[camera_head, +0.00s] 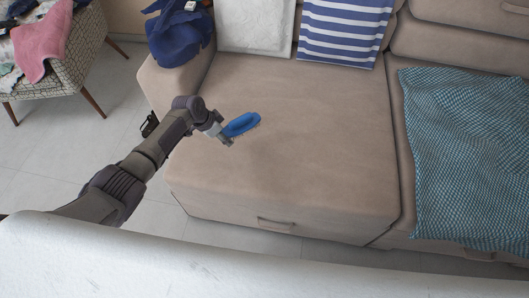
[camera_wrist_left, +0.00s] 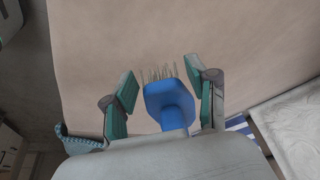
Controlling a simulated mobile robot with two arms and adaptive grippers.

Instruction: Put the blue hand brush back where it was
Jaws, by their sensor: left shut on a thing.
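The blue hand brush (camera_head: 241,124) is at the tip of my left gripper (camera_head: 223,134), over the left part of the beige sofa seat (camera_head: 300,160). In the left wrist view the brush (camera_wrist_left: 168,98) lies between the two fingers of my left gripper (camera_wrist_left: 166,84), with its pale bristles pointing away from the wrist. The gripper is shut on the brush. I cannot tell exactly how high the brush is above the seat. My right gripper is not in view.
A white cushion (camera_head: 256,25) and a blue-striped cushion (camera_head: 345,28) stand at the sofa back. Dark blue cloth (camera_head: 178,38) lies on the left armrest. A teal patterned blanket (camera_head: 466,150) covers the right seat. A patterned chair (camera_head: 75,60) holds clothes. The middle seat is clear.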

